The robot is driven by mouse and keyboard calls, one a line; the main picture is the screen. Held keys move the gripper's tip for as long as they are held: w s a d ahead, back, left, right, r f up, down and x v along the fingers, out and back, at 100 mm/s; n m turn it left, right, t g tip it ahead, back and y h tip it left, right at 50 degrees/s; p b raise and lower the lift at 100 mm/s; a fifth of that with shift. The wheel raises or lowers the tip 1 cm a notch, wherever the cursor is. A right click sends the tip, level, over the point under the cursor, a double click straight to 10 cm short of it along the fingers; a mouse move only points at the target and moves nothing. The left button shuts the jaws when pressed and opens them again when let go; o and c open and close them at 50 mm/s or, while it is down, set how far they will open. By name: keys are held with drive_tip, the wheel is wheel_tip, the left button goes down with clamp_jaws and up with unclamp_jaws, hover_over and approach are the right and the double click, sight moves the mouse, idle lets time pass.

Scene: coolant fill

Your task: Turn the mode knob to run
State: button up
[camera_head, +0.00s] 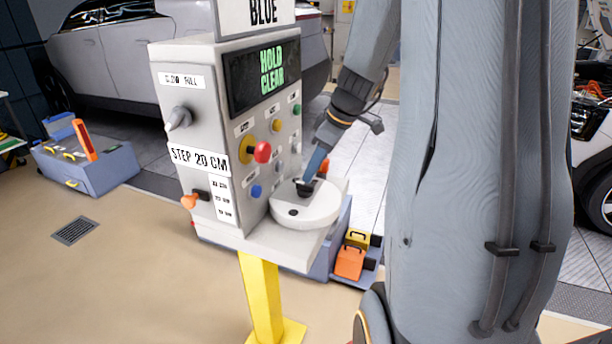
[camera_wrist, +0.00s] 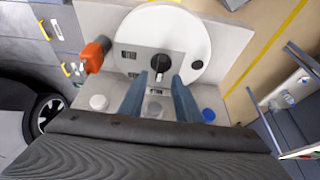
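A grey control console (camera_head: 222,150) stands on a yellow post, with a round white plate (camera_head: 318,213) on its low front shelf. A black knob (camera_wrist: 160,63) with a pale pointer sits on this plate, beside small labels too blurred to read; I cannot tell its setting. My gripper (camera_wrist: 158,78) is open, its two blue-grey fingers apart on either side of the knob's pointer end. I cannot tell whether they touch it. In the head view my gripper (camera_head: 306,184) reaches down to the plate and partly hides the knob.
The console display (camera_head: 262,74) reads HOLD CLEAR. Coloured knobs and buttons, including a red one (camera_head: 262,152), cover the panel near my arm. An orange handle (camera_wrist: 94,54) stands left of the plate.

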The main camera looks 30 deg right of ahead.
sight(305, 184)
drive_tip(key=shift+p+x, duration=0.45)
drive_tip(key=shift+x, duration=1.75)
clamp_jaws()
